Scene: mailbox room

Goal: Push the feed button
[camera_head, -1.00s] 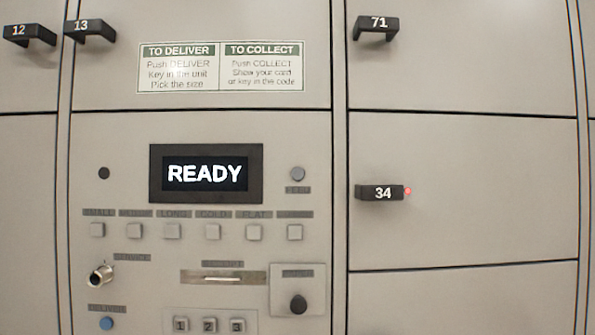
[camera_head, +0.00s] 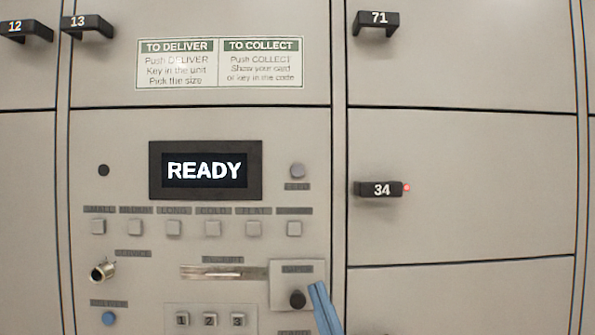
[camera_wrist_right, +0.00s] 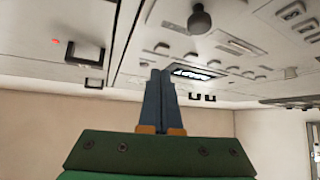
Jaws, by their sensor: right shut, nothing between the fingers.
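The feed button (camera_head: 297,171) is a small round grey button to the right of the READY display (camera_head: 206,170), with a dark label under it. My right gripper (camera_head: 318,286) shows as blue fingers at the bottom of the head view, well below the button and just right of the black knob (camera_head: 298,299). In the right wrist view its two blue fingers (camera_wrist_right: 158,72) are together with nothing between them. I cannot surely pick out the feed button in that view. My left gripper is not in view.
Square size buttons (camera_head: 213,229) run in a row under the display. A slot (camera_head: 223,272), keypad keys (camera_head: 210,319) and a key switch (camera_head: 103,271) lie lower. The door handle 34 (camera_head: 379,189), with a red light, sticks out to the right.

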